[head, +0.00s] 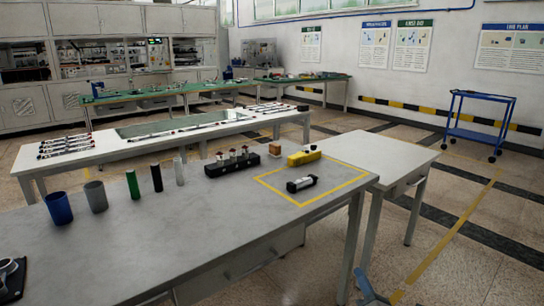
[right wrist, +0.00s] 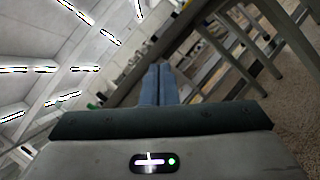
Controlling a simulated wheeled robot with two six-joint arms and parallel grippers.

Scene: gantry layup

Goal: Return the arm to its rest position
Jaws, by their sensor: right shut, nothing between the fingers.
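My right gripper (head: 368,287) shows at the bottom edge of the head view, low beside the right end of the near grey table (head: 150,245). Its blue fingers are together and hold nothing. In the right wrist view the shut fingers (right wrist: 158,84) point away from the camera, with table legs and floor to their right. The rest of the right arm is out of the head view. My left gripper is not in view.
Blue (head: 59,208) and grey (head: 96,196) cups, several upright cylinders and a black holder (head: 232,163) stand on the near table. A black-and-white part (head: 301,184) lies inside the yellow outline. Open floor (head: 470,260) lies right; a blue cart (head: 478,138) stands farther back.

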